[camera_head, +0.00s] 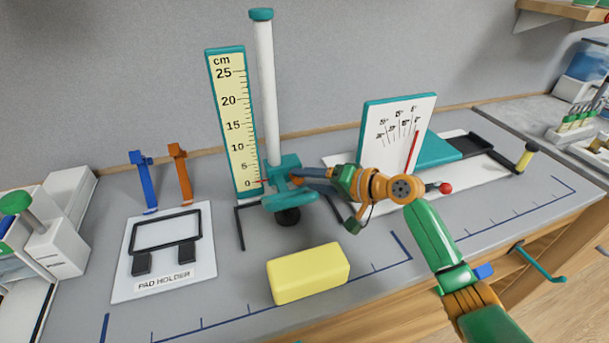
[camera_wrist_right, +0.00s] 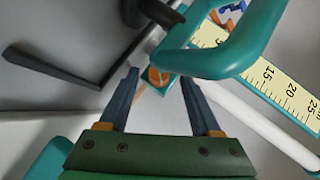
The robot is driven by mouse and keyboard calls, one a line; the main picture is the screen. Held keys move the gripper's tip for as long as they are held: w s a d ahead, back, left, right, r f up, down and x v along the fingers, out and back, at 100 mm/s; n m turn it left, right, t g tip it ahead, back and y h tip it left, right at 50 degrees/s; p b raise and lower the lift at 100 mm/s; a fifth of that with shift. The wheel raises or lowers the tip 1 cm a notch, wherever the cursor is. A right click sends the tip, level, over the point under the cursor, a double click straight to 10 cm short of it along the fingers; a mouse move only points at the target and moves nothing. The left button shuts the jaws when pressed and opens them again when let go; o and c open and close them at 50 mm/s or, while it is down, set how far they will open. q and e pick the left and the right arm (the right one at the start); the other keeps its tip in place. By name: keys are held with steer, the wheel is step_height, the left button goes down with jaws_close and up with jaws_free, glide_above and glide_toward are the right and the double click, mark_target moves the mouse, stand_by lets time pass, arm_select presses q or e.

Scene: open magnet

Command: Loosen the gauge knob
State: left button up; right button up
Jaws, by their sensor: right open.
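The height gauge stands at the back middle of the bench, with a cm scale (camera_head: 232,120) beside a white post (camera_head: 266,95) and a teal carriage (camera_head: 284,172) low on the post. A small orange knob (camera_head: 296,180) sits on the carriage's right side. In the right wrist view the orange knob (camera_wrist_right: 158,76) shows just ahead of my right gripper (camera_wrist_right: 158,80), between the lines of its two dark fingers. My right gripper (camera_head: 306,180) is open beside the knob, and its fingers do not appear closed on it. My left gripper is not in view.
A yellow block (camera_head: 308,272) lies in front of the gauge.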

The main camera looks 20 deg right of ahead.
steer(key=shift+x, duration=0.85)
steer(key=shift+s+d, duration=0.1)
steer(key=shift+d, duration=0.1)
steer(key=c, duration=0.5)
jaws_close()
steer(key=shift+r+p, duration=0.2)
steer(key=shift+p, duration=0.15)
steer(key=n+h+p, duration=0.1)
steer(key=p, duration=0.3)
steer(key=n+h+p, duration=0.1)
steer(key=p, duration=0.3)
steer(key=r+n+g+h+p, duration=0.1)
steer(key=h+p, duration=0.1)
steer(key=p, duration=0.2)
steer(key=shift+a, duration=0.4)
steer(key=shift+f+n+h+p, duration=0.3)
steer(key=shift+n+h+p, duration=0.2)
steer(key=shift+h+p, duration=0.55)
